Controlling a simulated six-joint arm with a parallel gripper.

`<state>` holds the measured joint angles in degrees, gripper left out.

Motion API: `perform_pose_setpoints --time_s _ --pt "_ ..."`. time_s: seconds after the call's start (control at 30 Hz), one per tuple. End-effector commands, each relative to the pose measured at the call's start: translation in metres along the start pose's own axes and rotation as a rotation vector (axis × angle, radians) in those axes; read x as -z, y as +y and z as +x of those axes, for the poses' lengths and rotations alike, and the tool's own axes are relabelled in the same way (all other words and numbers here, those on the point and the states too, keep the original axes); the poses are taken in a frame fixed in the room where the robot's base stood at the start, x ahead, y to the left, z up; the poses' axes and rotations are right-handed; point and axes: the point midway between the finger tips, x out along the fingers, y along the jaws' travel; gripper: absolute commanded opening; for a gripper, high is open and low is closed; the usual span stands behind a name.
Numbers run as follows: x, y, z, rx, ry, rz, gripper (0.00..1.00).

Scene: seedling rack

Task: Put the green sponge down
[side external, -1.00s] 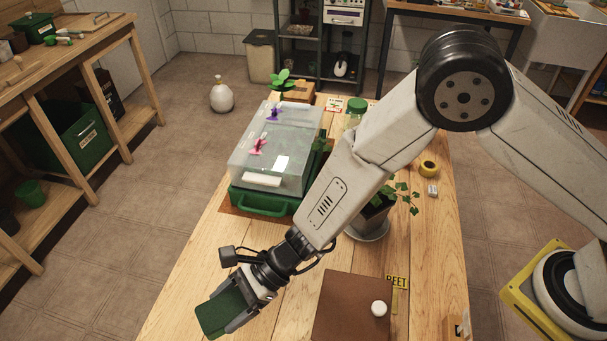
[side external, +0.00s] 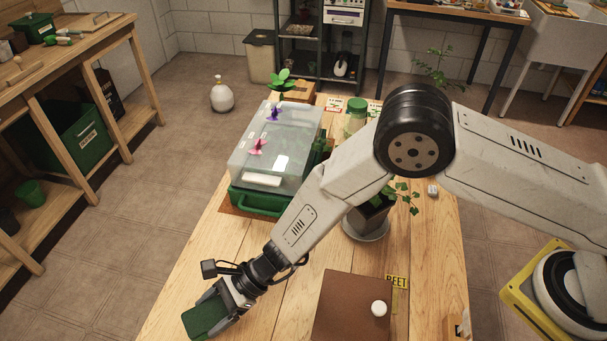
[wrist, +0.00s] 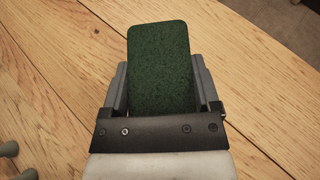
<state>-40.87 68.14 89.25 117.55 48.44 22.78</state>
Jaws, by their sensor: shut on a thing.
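The green sponge (side external: 205,316) is a dark green block at the near left end of the wooden table. My gripper (side external: 216,309) is shut on it, with a finger along each side. In the wrist view the sponge (wrist: 160,65) sticks out past the fingers of my gripper (wrist: 162,88), over bare wood planks. I cannot tell whether the sponge touches the table or hangs a little above it.
A brown board (side external: 345,308) with a white round knob lies to the right of my gripper. A green tray with a clear lid (side external: 262,203) and a potted plant (side external: 370,220) stand farther back. The table's left edge (side external: 185,265) is close to the sponge.

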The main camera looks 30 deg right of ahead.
Motion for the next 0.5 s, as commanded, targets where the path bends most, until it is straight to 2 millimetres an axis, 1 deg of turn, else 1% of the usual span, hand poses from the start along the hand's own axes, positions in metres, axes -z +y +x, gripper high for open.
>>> perform_pose_setpoints --time_s 0.03,0.2,0.3,0.5 --pt "0.007 0.001 0.003 -0.002 0.002 0.003 0.26" --pt "0.020 0.001 0.010 -0.001 0.001 0.003 0.26" --pt "0.023 0.001 0.012 -0.001 0.001 0.002 0.26" --pt "0.023 0.001 0.012 -0.001 0.001 0.001 0.26"
